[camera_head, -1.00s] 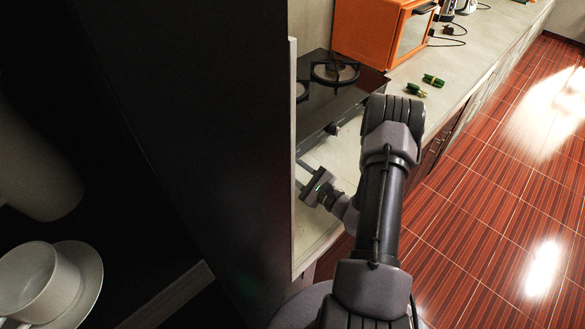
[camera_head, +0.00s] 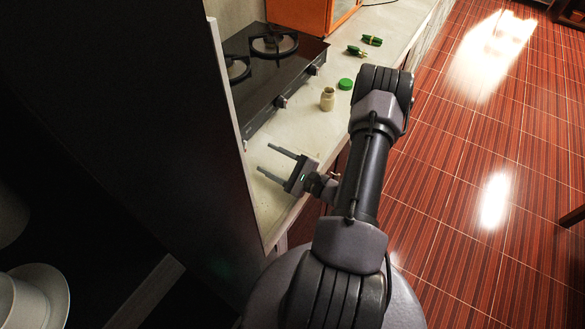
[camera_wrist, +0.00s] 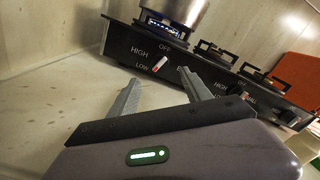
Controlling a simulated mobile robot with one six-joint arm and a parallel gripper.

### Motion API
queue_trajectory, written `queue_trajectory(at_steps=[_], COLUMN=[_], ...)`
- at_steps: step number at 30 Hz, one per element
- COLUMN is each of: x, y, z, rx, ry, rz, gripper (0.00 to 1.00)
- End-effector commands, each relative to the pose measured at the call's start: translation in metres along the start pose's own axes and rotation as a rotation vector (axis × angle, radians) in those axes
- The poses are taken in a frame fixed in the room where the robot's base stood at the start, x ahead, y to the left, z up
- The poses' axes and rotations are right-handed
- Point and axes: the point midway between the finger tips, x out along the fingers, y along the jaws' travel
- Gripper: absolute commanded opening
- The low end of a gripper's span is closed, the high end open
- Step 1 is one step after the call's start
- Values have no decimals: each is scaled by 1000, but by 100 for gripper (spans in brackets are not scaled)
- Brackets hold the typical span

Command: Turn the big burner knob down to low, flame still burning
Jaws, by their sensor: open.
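In the wrist view, the big burner knob (camera_wrist: 160,63) is on the dark front panel of the stove, with a red and whitish pointer. OFF, HIGH and LOW are printed around it; I cannot tell its exact setting. Blue flame (camera_wrist: 163,27) burns beneath a silver pot (camera_wrist: 178,10) above it. My gripper (camera_wrist: 158,77) is open and empty, its fingers spread in front of the knob and apart from it. In the head view my gripper (camera_head: 265,158) is low over the counter, before the near end of the stove (camera_head: 258,75). The dark panel hides the big burner there.
Smaller knobs (camera_wrist: 244,88) sit further right on the stove front. A small jar (camera_head: 327,99), a green lid (camera_head: 345,84) and green items (camera_head: 371,40) lie on the counter (camera_head: 300,132) right of the stove. A dark tall panel (camera_head: 170,120) stands left. An orange appliance (camera_head: 300,14) is behind.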

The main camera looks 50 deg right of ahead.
Motion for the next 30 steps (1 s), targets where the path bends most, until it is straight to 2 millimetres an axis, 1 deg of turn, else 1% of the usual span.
queue_trajectory(at_steps=[1,6,9,12,16,30], x=[-12,-52,-69,-80,-84,-84], y=[-2,-2,-2,-1,0,0], z=[0,0,0,0,0,0], rx=[1,0,-1,0,0,0], ry=[5,3,3,1,0,0], rz=[-5,-4,-4,-1,0,0], gripper=[57,57,57,57,57,57])
